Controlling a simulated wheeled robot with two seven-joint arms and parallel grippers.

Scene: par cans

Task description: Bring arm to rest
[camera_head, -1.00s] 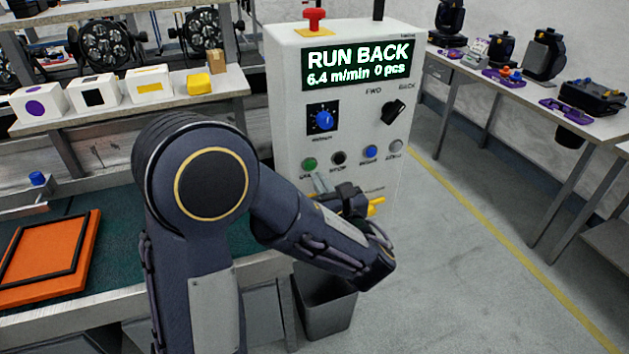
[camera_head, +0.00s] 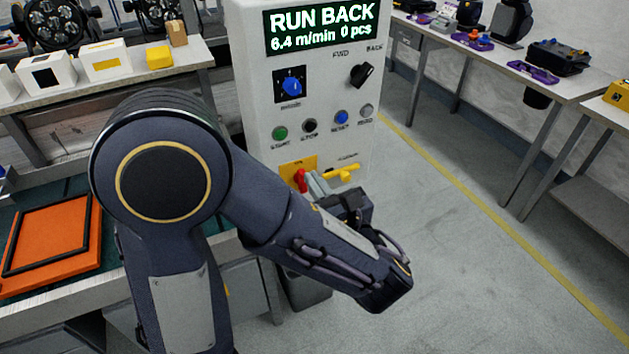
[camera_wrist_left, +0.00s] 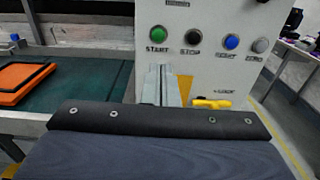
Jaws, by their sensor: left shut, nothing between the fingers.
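My left arm comes in from the left in the head view and reaches across the front of a white control cabinet (camera_head: 250,100). My left gripper (camera_head: 313,181) is shut and empty, its grey fingers in front of the lower panel, below the green START button (camera_head: 280,133). In the left wrist view the shut fingers (camera_wrist_left: 168,84) stand under the same button (camera_wrist_left: 157,34). A red handle (camera_head: 300,178) on a yellow plate is partly hidden by the fingers. A yellow lever (camera_head: 343,173) is just right of them. I cannot tell the exact gap to the cabinet. My right gripper is out of view.
The cabinet's display (camera_head: 320,27) reads RUN BACK, 6.4 m/min, 0 pcs. An orange tray (camera_head: 50,270) with a black frame lies on the left. A shelf (camera_head: 110,90) with boxes is behind. Free floor (camera_head: 470,270) lies right, before a long bench (camera_head: 560,85).

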